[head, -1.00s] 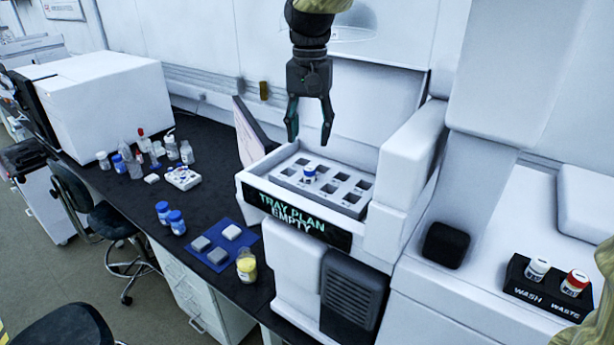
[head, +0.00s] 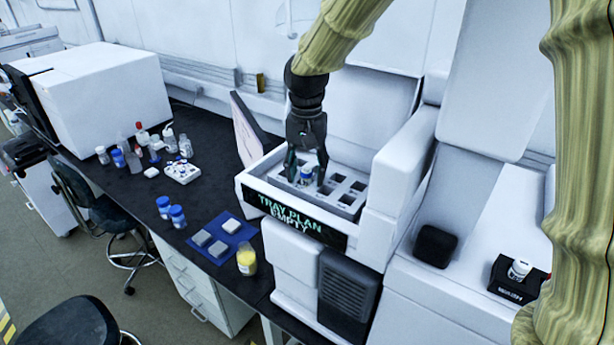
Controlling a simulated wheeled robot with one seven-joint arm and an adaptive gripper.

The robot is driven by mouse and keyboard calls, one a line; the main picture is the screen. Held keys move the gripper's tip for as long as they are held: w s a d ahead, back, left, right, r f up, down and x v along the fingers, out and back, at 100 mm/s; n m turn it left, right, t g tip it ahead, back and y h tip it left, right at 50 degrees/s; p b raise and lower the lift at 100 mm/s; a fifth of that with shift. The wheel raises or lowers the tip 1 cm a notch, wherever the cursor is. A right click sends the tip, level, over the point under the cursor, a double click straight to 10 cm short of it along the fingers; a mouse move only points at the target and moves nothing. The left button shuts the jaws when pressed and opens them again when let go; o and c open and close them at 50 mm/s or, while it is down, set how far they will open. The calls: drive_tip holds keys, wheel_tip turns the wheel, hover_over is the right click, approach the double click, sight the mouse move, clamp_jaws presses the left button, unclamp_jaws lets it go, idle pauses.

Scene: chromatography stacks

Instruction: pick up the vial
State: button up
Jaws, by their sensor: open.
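The vial (head: 306,176) has a blue-and-white top and stands in a hole of the grey tray (head: 346,209) in the white instrument. My gripper (head: 306,178) points down over the tray with its two dark fingers apart, one on each side of the vial in this view. I cannot tell whether either finger touches the vial. The fingers and wrist hide some of the tray's holes behind them. The other holes that show look empty. A sign (head: 292,217) on the instrument's front reads "TRAY PLAN EMPTY".
White walls, including the right one (head: 405,140), flank the tray. On the dark bench, blue-capped bottles (head: 177,216), a blue mat (head: 221,240) with pale blocks and a yellow jar (head: 246,259) stand to the left. A black holder (head: 508,284) with a white-capped bottle is at right.

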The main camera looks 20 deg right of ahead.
drive_tip(key=shift+f, duration=0.15)
drive_tip(key=c, duration=1)
drive_tip(key=shift+o, duration=0.2)
